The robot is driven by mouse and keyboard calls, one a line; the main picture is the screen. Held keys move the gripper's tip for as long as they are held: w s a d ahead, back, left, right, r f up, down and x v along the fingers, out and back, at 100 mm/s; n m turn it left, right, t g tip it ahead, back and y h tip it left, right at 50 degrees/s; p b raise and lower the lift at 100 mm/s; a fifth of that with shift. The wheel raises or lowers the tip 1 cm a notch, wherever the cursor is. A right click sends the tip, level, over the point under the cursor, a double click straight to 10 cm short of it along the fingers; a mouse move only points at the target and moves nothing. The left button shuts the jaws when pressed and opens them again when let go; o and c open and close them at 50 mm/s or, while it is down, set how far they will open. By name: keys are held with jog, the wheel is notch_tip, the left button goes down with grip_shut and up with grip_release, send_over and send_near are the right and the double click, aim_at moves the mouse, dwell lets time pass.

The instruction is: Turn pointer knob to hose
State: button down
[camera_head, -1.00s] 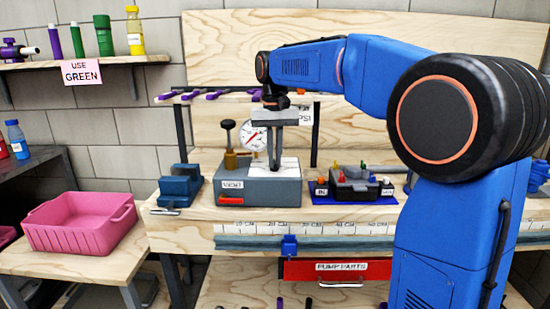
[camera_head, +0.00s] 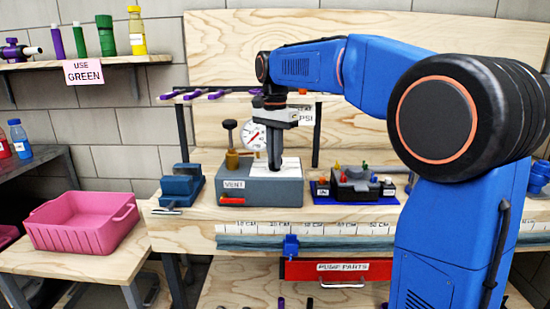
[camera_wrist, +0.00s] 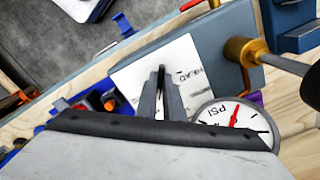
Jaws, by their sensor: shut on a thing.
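My gripper (camera_head: 273,168) points straight down over the white plate (camera_head: 290,165) on top of the grey box (camera_head: 262,191). In the wrist view my gripper (camera_wrist: 161,80) is shut on a small dark piece, the pointer knob (camera_wrist: 161,69), which stands on the white plate (camera_wrist: 130,78). The fingers hide most of the knob, so I cannot tell which way its pointer faces. Black lettering on the plate is partly covered. No label reading "hose" can be made out.
A dial gauge (camera_head: 253,137) and a brass valve with a dark handle (camera_head: 231,150) stand close left of my gripper. A blue block (camera_head: 180,187) sits left of the box; a blue mat with fittings (camera_head: 355,190) lies right. A shelf with purple items (camera_head: 210,95) is behind.

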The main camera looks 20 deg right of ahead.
jog(key=shift+m, duration=0.4)
jog(key=c, duration=1.9)
grip_release()
jog(key=shift+o, duration=0.2)
jog(key=shift+n, duration=0.3)
